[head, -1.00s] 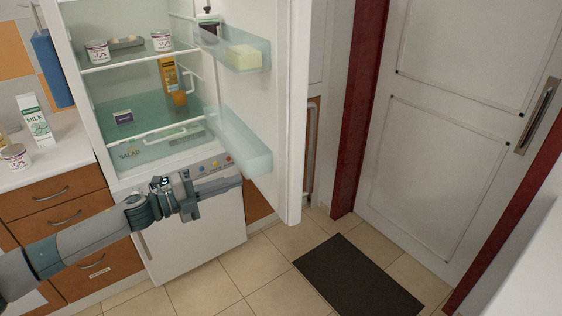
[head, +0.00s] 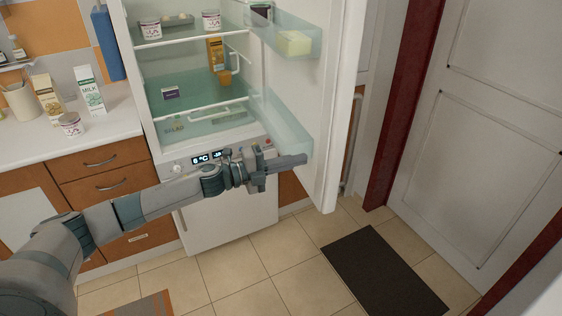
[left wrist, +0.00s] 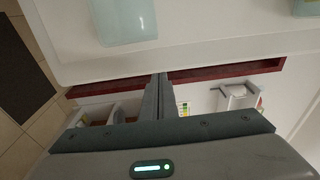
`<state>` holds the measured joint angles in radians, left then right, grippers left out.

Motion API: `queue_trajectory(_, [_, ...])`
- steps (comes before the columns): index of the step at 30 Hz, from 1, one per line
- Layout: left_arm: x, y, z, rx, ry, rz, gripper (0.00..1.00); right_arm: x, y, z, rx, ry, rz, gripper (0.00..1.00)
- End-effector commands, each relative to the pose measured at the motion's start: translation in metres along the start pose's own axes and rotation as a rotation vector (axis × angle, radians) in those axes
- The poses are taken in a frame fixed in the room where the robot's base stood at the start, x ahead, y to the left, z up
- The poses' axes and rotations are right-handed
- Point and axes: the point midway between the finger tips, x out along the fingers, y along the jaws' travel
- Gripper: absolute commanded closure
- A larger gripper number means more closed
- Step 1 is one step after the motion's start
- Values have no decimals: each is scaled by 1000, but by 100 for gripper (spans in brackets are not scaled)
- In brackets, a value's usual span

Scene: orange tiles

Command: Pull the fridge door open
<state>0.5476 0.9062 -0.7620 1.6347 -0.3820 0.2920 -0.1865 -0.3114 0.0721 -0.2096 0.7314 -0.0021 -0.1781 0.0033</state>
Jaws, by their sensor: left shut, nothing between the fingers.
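The fridge door (head: 347,105) stands wide open, swung out to the right, with its shelved inner side facing the fridge interior (head: 190,95). My left gripper (head: 304,160) is shut and empty, in front of the control panel below the compartment. Its fingers point right, at the lower part of the door's inner side. In the left wrist view the shut fingers (left wrist: 160,82) overlap the lower edge of the white door (left wrist: 230,30); I cannot tell whether they touch it. My right gripper is not in view.
Door bins (head: 285,125) jut from the door's inner side. A counter (head: 120,125) with cartons and jars over drawers (head: 100,160) stands at left. A dark mat (head: 385,270) lies on the tiles. A white room door (head: 480,140) is at right.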

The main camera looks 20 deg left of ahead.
Motion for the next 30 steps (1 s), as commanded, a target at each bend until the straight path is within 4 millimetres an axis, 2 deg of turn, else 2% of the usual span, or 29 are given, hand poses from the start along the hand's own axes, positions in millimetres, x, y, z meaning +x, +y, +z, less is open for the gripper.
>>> queue_trajectory(1, [11, -2, 0, -1, 1, -3, 100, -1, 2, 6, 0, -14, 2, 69])
queue_trajectory(5, [32, -2, 0, 0, 0, -2, 100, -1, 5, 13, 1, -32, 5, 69])
queue_trajectory(12, [59, 0, 0, 1, 0, -1, 100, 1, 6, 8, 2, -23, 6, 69])
queue_trajectory(17, [64, 0, 0, 0, -1, 0, 100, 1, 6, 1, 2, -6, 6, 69])
queue_trajectory(30, [70, 0, 0, -1, -9, -1, 100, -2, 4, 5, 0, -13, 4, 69])
